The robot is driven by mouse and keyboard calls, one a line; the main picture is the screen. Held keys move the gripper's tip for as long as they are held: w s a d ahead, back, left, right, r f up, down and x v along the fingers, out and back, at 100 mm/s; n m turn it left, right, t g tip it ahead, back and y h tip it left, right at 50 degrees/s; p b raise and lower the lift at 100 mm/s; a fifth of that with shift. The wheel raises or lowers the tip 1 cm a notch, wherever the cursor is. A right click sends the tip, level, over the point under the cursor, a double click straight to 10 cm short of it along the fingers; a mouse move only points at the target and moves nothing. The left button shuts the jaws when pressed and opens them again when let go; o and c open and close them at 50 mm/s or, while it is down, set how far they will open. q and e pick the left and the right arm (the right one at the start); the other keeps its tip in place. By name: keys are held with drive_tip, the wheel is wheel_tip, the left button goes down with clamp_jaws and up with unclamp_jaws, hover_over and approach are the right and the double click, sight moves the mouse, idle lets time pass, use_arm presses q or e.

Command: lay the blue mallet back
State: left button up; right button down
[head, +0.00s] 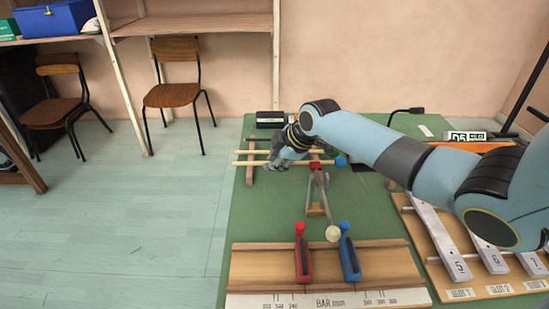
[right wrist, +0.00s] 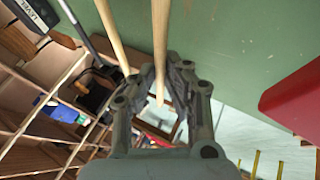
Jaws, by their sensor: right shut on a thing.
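The blue mallet shows in the head view as a round blue head (head: 340,161) just right of my right gripper, with a pale wooden shaft (head: 243,163) running out to the left. A second pale shaft (head: 245,152) lies almost parallel beside it. My right gripper (head: 285,156) is low over the rack and hides the middle of both shafts. In the right wrist view its fingers (right wrist: 161,70) are closed around one wooden shaft (right wrist: 160,35), which seems to be the blue mallet's. The other shaft (right wrist: 97,28) passes outside the fingers. My left gripper is out of view.
The wooden rack rail (head: 251,174) stands on the green table (head: 235,215). A cream ball (head: 332,233), a red clamp (head: 302,258) and a blue clamp (head: 349,258) are nearer the front. Numbered bars (head: 490,257) lie at the right. The table's left side is clear.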

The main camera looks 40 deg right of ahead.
drive_tip(key=shift+f, duration=0.35)
drive_tip(key=shift+f, duration=0.3)
idle(0.4)
drive_tip(key=c, duration=1.3)
unclamp_jaws()
drive_tip(key=v, duration=1.2)
